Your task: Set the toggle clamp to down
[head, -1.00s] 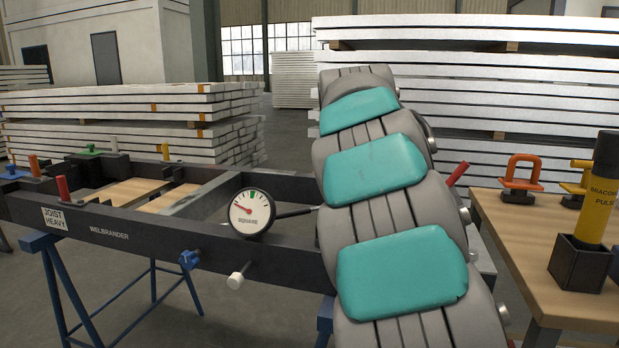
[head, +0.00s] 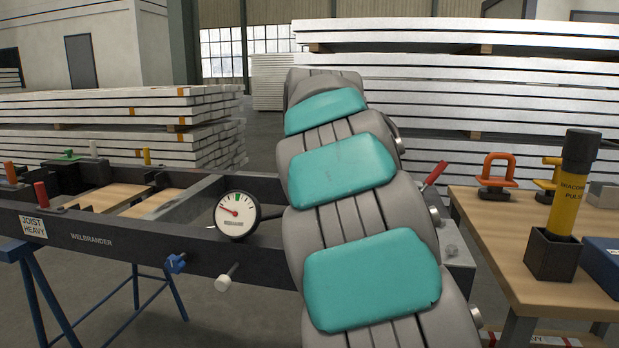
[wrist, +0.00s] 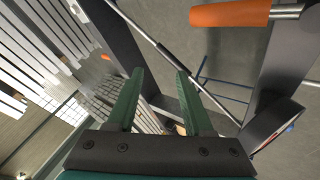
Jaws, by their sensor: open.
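My gripper (wrist: 160,85) is open, its two green fingers apart with nothing between them. In the head view it is hidden behind my arm. In the wrist view an orange handle (wrist: 230,14) on a metal rod lies at the top right, apart from the fingers. It may be the toggle clamp's lever; its base is out of view. In the head view a red handle (head: 435,173) tilts up to the right just beside my arm. Another red handle (head: 41,195) stands upright at the left of the dark frame (head: 130,245). I cannot tell which handle is the toggle clamp's.
A round dial gauge (head: 236,215) sits on the frame's near beam. A blue knob (head: 175,263) and a white knob (head: 226,278) stick out below it. A wooden table (head: 500,235) with an orange shackle-shaped piece (head: 497,172) and a yellow cylinder (head: 567,195) stands at right.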

